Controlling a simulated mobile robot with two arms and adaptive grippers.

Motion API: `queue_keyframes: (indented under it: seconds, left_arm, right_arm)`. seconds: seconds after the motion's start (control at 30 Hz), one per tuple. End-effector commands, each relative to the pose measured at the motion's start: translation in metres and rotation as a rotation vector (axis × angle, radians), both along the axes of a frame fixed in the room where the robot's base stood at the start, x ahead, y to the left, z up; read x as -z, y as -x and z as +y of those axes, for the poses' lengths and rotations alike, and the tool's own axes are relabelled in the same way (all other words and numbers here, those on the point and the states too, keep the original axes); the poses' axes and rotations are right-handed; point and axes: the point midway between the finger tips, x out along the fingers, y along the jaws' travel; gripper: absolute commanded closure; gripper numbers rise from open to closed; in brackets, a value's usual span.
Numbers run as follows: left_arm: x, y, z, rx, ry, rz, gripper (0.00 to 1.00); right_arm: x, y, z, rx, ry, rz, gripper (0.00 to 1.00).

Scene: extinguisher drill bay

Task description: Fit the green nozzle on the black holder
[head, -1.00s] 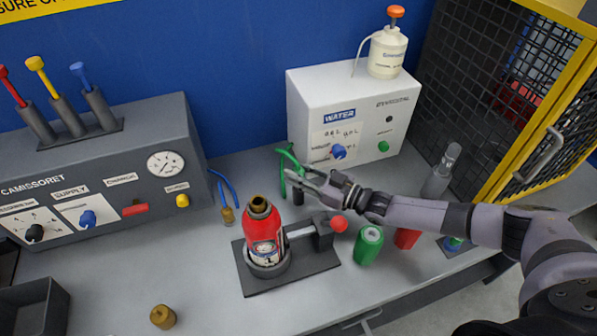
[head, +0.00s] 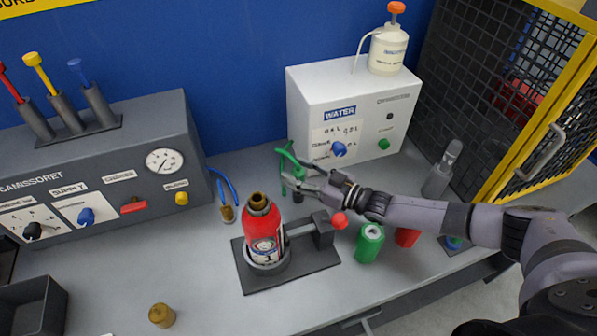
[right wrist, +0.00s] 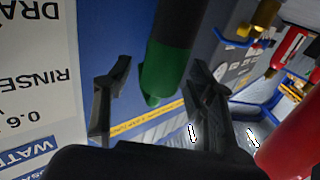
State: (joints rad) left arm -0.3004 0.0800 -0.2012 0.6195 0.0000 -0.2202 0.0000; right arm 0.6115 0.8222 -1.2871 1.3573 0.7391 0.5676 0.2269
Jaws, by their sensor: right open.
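The green nozzle (head: 284,172), with its green hose, stands in front of the white water box. In the right wrist view, the nozzle (right wrist: 167,70) meets the black holder (right wrist: 178,25) end to end, in line with it. The holder (head: 298,196) shows as a short black post under my gripper in the head view. My right gripper (head: 298,176) is open. In the right wrist view its two fingers (right wrist: 160,85) stand on either side of the nozzle, with gaps. The gripper partly hides the joint in the head view. My left gripper is not in view.
A red extinguisher bottle (head: 263,235) stands in a black clamp base (head: 305,268) in front of the holder. A green can (head: 369,243) and a red one (head: 406,237) stand under my right arm. The white water box (head: 345,80) is behind.

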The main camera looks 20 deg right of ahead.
Motion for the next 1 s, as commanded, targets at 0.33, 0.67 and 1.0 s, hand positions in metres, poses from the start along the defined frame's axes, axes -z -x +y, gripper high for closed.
queue_keyframes:
  seconds: [0.33, 0.67, 1.0]
  left_arm:
    - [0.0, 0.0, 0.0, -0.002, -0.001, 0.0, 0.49]
    - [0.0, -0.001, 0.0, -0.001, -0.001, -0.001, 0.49]
    - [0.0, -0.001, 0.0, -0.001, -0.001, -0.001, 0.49]
  right_arm:
    - [-0.016, 0.0, 0.0, 0.0, -0.001, -0.001, 0.49]
    - [-0.078, 0.0, 0.0, -0.001, 0.0, -0.001, 0.49]
    - [-0.1, 0.0, 0.0, 0.0, 0.001, 0.001, 0.49]
